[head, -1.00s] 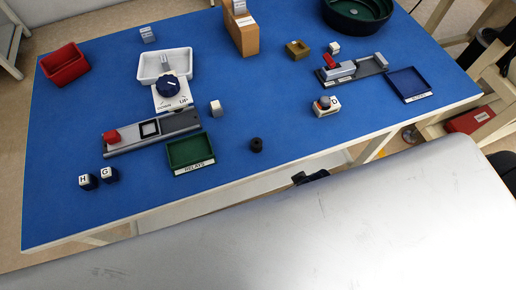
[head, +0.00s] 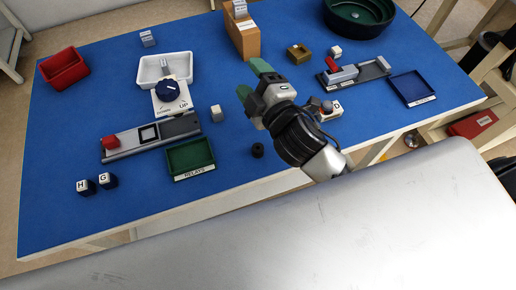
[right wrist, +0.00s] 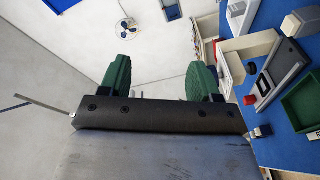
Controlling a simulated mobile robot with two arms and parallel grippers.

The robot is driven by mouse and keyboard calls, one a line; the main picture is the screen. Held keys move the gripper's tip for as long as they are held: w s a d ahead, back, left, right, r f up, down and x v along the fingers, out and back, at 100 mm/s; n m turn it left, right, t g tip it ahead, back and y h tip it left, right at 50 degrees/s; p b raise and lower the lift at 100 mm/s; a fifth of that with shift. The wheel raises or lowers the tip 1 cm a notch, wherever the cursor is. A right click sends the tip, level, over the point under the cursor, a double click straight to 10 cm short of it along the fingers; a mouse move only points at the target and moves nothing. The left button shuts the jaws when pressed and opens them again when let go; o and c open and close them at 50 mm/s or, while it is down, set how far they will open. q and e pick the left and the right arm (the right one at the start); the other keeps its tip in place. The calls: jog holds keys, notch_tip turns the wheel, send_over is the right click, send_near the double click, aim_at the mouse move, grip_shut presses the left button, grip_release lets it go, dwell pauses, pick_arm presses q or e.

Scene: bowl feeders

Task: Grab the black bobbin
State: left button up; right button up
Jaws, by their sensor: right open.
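The black bobbin (head: 257,150) stands on the blue table near its front edge, just right of the green RELAYS tray (head: 190,157). My right gripper (head: 251,80) is raised over the table, behind the bobbin in the picture and apart from it. Its green fingers are open and empty; they also show spread apart in the right wrist view (right wrist: 160,75). I cannot make out the bobbin in the right wrist view. My left gripper is not in view.
A small light block (head: 216,113) stands behind the RELAYS tray. A white button box (head: 330,112) is partly hidden behind my right arm. A tan block (head: 246,40) stands further back. The blue table (head: 95,130) is clear around the bobbin.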

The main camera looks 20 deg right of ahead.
jog(key=a+r+n+g+y, duration=0.2)
jog(key=a+r+n+y, duration=0.5)
jog(key=n+y, duration=0.6)
jog(key=s+a+n+g+y, duration=0.2)
jog(key=s+a+n+g, duration=0.15)
jog(key=n+g, duration=0.45)
jog(key=n+g+h, duration=1)
jog(key=n+h, duration=0.5)
jog(key=n, duration=0.8)
send_near(257, 149)
jog(key=x, duration=0.2)
jog(key=p+x, duration=0.1)
jog(key=x, duration=0.1)
jog(key=shift+w+a+f, duration=0.15)
jog(key=shift+w+f, duration=0.05)
jog(key=x, duration=0.2)
jog(key=p+x, duration=0.1)
jog(key=x, duration=0.1)
jog(key=shift+s+f+p, duration=0.25)
jog(key=shift+f+p, duration=0.05)
jog(key=shift+a+f, duration=0.2)
jog(key=shift+f, duration=0.3)
jog(key=c, duration=1)
